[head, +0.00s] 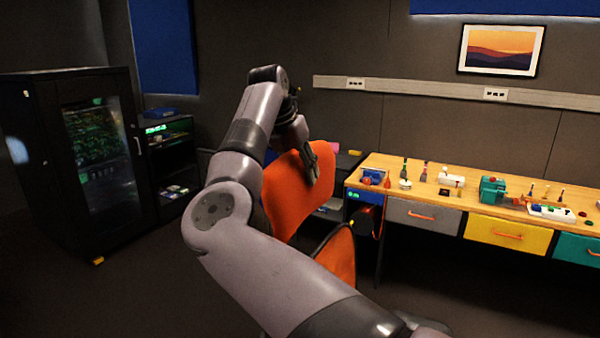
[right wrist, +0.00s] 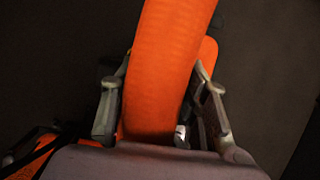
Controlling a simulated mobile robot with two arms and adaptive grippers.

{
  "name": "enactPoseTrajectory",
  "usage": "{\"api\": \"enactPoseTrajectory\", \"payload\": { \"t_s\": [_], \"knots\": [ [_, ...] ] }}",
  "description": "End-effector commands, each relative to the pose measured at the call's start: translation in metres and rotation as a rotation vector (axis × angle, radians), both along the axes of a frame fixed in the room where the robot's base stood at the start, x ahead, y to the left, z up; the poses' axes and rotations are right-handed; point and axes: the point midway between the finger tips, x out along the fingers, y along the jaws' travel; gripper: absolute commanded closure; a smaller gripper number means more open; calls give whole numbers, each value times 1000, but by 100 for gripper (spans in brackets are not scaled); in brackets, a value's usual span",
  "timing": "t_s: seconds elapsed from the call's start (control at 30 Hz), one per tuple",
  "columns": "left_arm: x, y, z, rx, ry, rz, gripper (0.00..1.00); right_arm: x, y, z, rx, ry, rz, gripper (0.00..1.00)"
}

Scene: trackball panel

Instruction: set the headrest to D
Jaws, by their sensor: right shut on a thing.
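An orange chair (head: 285,205) with an upright padded back stands in the middle of the head view, partly hidden by my right arm. My right gripper (head: 311,163) is at the upper part of this orange back. In the right wrist view an orange pad (right wrist: 165,65) runs between the two fingers, and the gripper is shut on it. I cannot tell whether this pad is the headrest or the top of the back. No letter D or position scale can be read. My left gripper is not in view.
A wooden workbench (head: 387,162) with small tools and coloured drawers stands at the right. A dark glass-door cabinet (head: 125,165) and a low shelf unit (head: 168,172) stand at the left. The chair's orange seat (head: 338,258) is close to my arm. Floor at the lower left is clear.

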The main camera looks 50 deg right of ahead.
Motion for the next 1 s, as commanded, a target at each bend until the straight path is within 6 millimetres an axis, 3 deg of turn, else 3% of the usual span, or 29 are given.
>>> {"api": "enactPoseTrajectory", "payload": {
  "t_s": [0.2,0.23,0.5,0.83,1.0],
  "knots": [
    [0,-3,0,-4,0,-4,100,1,-2,7,-15,-11,5,100],
    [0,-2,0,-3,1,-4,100,1,-2,7,-15,-11,5,58],
    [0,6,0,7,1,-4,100,1,-1,4,-10,-7,3,40],
    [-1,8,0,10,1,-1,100,1,0,4,-7,-5,2,38],
    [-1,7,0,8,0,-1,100,1,6,20,-8,-7,4,38]
  ]
}}
